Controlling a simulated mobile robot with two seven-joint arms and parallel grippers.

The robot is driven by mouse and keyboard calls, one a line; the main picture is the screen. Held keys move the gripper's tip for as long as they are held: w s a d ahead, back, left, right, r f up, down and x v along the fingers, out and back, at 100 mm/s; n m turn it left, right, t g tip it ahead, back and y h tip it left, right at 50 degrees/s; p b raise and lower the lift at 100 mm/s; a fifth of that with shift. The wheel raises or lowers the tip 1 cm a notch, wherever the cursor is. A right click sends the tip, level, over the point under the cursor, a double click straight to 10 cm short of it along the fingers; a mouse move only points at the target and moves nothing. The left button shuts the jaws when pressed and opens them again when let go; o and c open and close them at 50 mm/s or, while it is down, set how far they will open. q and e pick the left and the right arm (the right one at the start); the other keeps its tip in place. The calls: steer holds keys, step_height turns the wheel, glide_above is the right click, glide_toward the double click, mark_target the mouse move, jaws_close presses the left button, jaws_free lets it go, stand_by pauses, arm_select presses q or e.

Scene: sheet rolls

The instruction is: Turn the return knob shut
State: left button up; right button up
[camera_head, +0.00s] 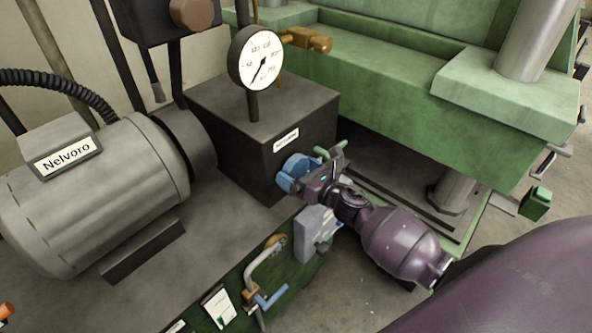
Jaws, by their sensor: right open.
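A blue round knob (292,168), which I take to be the return knob, is on the front face of a dark block (245,160), below a small white label (286,139) too small to read. My right gripper (300,183) is at the knob, with its open jaws close around or against its right side. I cannot tell whether they touch it. The gripper hides part of the knob. My left gripper is not in view.
A green piece (335,153) sticks up just behind my right gripper. A pressure gauge (256,58) stands on the block. A grey motor (95,185) is at left, a green press frame (400,90) behind. A grey box (315,232) and bent pipe (262,265) are below.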

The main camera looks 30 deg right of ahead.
steer(key=shift+w+a, duration=0.15)
steer(key=shift+w, duration=0.2)
steer(key=shift+c, duration=0.2)
steer(key=c, duration=0.6)
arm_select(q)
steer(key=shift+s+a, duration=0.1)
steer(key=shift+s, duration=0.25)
